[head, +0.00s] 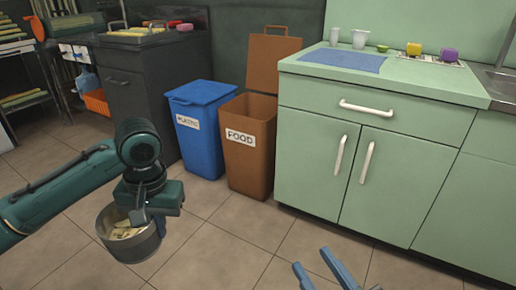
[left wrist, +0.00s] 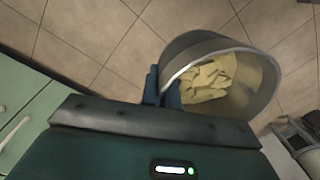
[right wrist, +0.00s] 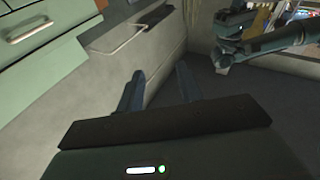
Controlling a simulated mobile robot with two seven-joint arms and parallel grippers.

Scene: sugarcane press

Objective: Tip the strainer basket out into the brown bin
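The strainer basket (head: 130,240) is a round grey metal pot shape with pale yellow pieces in it. My left gripper (head: 142,212) is shut on its rim and holds it upright above the floor. The left wrist view shows the basket (left wrist: 262,75) with blue fingers (left wrist: 162,88) at its wall. The brown bin (head: 249,158), labelled FOOD, stands further back to the right with its lid (head: 272,62) raised. The basket is apart from it. My right gripper (head: 318,272) is open and empty at the bottom of the head view; its parted fingers show in the right wrist view (right wrist: 160,90).
A blue bin (head: 200,140) with a closed lid stands directly left of the brown bin. A green cabinet (head: 375,150) with a counter is on the right. A dark cabinet (head: 135,95) is behind left. The tiled floor (head: 215,235) before the bins is clear.

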